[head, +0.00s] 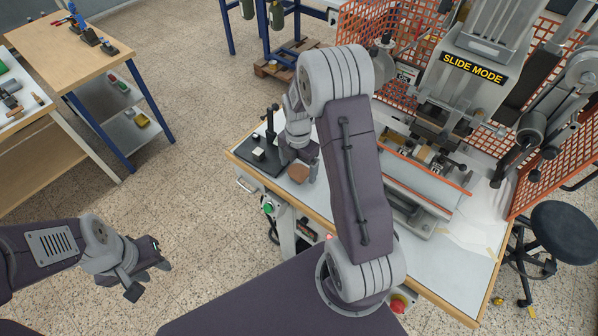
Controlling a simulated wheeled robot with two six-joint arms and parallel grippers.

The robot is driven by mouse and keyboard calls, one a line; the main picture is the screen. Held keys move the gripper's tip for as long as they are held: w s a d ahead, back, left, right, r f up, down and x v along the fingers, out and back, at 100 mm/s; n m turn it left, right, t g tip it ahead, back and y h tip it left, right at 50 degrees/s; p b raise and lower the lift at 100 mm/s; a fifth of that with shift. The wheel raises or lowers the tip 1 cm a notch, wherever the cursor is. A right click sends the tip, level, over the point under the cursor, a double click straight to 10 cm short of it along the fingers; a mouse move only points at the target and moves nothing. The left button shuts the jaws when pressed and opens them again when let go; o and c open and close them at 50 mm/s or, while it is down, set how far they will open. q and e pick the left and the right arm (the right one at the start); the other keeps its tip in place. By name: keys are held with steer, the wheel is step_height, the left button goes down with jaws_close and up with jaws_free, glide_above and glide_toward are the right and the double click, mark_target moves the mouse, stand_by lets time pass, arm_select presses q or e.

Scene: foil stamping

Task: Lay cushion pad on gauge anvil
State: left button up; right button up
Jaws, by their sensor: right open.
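The gauge stands at the left end of the white-topped bench, with a black base (250,170), an upright post and a small pale block (258,154), which looks like its anvil. Nothing is visible on top of this block. A brown, roundish pad (298,173), probably the cushion pad, lies on the bench just right of the gauge base. My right gripper (299,162) points down over the pad with its fingers apart; part of the pad is hidden behind it. My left gripper (150,278) is open and empty over the floor at lower left.
The stamping machine (473,69) marked SLIDE MODE fills the bench's right side, with an orange mesh guard (400,32) behind. A long grey piece with an orange edge (425,182) lies before it. A black stool (562,232) stands right; a wooden table (75,62) stands far left.

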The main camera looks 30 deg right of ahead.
mark_target(298, 171)
steer(key=c, duration=1.4)
steer(key=shift+r, duration=0.3)
steer(key=shift+w+r, duration=0.1)
steer(key=shift+r, duration=0.25)
step_height(298, 171, up, 3)
steer(key=shift+b, duration=0.5)
steer(key=s+d+r+b, duration=0.2)
steer(key=s+d+r, duration=0.5)
steer(key=s+d, duration=0.1)
steer(key=shift+d+r, duration=0.15)
steer(key=shift+d, duration=0.1)
steer(key=shift+s, duration=0.1)
